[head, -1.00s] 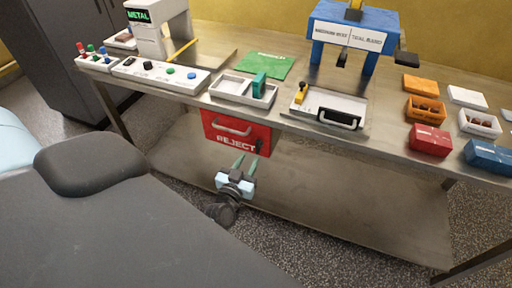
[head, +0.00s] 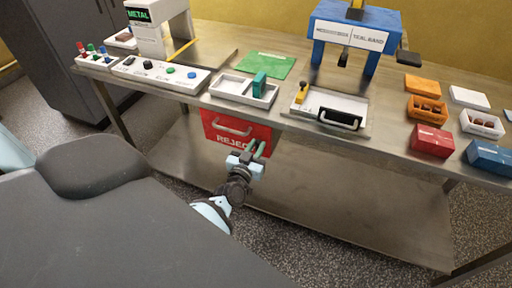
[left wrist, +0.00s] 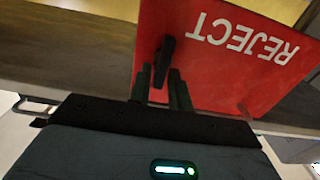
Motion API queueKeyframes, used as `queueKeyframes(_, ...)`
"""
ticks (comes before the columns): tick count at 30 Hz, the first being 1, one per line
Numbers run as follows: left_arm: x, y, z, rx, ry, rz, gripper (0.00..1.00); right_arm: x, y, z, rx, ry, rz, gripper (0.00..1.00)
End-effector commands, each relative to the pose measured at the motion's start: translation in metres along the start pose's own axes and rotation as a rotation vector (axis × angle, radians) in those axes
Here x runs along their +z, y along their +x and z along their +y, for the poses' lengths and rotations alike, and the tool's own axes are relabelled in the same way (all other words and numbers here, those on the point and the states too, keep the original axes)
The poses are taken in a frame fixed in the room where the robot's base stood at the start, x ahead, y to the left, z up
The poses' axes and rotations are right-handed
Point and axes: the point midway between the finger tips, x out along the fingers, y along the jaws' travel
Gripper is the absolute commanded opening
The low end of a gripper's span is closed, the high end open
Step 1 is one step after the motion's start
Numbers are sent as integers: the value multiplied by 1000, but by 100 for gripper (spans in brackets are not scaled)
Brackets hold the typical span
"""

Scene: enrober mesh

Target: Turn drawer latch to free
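The red REJECT drawer (head: 222,127) hangs under the table's front edge, with a pale bar handle (head: 232,127). In the left wrist view, the drawer front (left wrist: 215,70) fills the upper right, its lettering upside down. A small black latch (left wrist: 165,50) is on the drawer front there, lying roughly in line with the gap between my fingertips. My left gripper (head: 257,150) is at the drawer's lower right corner. Its two dark green fingers (left wrist: 160,75) are apart, with the latch's lower end at or between the tips; contact cannot be told. My right gripper is not in view.
The metal table (head: 205,98) carries a white control panel (head: 160,75), a white tray (head: 240,92), a blue sealing machine (head: 350,35) and several coloured boxes on the right. A lower shelf (head: 330,205) runs below the drawer. The floor in front is clear.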

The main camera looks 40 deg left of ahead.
Motion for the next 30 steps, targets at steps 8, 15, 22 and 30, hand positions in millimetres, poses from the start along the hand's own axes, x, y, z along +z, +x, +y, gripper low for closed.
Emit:
queueKeyframes(8, 0, 0, 0, 0, -3, 0, 0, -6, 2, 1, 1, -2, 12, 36)
queueKeyframes(15, 0, 0, 0, 0, -31, -1, 0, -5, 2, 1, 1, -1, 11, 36)
queueKeyframes(22, 1, 0, -1, 0, -55, -2, 0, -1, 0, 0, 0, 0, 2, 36)
queueKeyframes(30, 2, -1, -2, 0, -137, -3, 0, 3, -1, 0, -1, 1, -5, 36)
